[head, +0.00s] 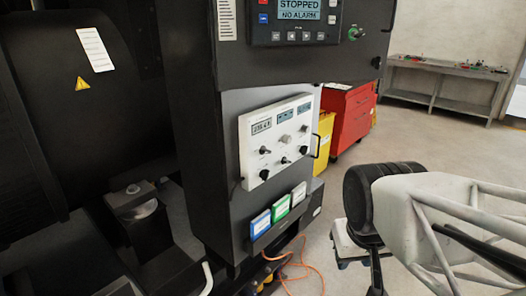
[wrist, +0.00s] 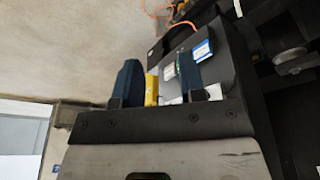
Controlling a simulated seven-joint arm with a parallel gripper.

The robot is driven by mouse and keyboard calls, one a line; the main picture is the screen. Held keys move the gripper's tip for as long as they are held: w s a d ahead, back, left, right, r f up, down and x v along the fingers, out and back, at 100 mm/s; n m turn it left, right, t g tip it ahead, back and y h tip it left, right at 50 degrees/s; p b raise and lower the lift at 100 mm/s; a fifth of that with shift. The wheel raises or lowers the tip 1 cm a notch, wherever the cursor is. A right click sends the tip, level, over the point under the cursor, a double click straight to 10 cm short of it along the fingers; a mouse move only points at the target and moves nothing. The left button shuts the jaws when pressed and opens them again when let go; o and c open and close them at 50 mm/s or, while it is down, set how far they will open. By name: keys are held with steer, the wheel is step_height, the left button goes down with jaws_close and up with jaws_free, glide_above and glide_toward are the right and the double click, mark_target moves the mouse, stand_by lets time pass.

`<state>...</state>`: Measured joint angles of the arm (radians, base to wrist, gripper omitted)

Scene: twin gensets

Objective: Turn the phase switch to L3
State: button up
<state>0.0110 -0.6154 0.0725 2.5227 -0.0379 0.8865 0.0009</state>
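The white control panel (head: 277,135) is on the front of the dark genset cabinet in the head view. It has small displays along its top and several knobs and switches below. Their labels are too small to read, so I cannot tell which is the phase switch or where it points. My gripper (wrist: 160,72) is open in the wrist view, its two dark blue fingers apart with nothing held between them. A pale piece of what may be the panel shows low between the fingers, partly hidden. In the head view my arm is at the right, apart from the panel.
A controller screen (head: 297,10) reading STOPPED, NO ALARM is above the panel. Blue, green and white cards stand in a holder (head: 277,229) below it. An orange cable (head: 306,266) lies on the floor. A red cabinet (head: 350,112) and a grey bench (head: 440,75) stand behind.

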steer(key=w+d+r+n+t+h, duration=0.1)
steer(key=w+n+t, duration=0.1)
steer(key=w, duration=0.6)
steer(key=w+d+n+t, duration=0.2)
steer(key=w, duration=0.5)
steer(key=n+t+y, duration=0.6)
steer(key=n+y, duration=0.8)
steer(key=n, duration=0.5)
glide_toward(267, 152)
steer(key=shift+w+a, duration=0.4)
steer(key=shift+w, duration=0.4)
steer(key=shift+w+a, duration=0.1)
steer(key=shift+a, duration=0.05)
steer(key=shift+m, duration=0.3)
steer(key=shift+x, duration=3.75)
steer(key=shift+c, duration=0.4)
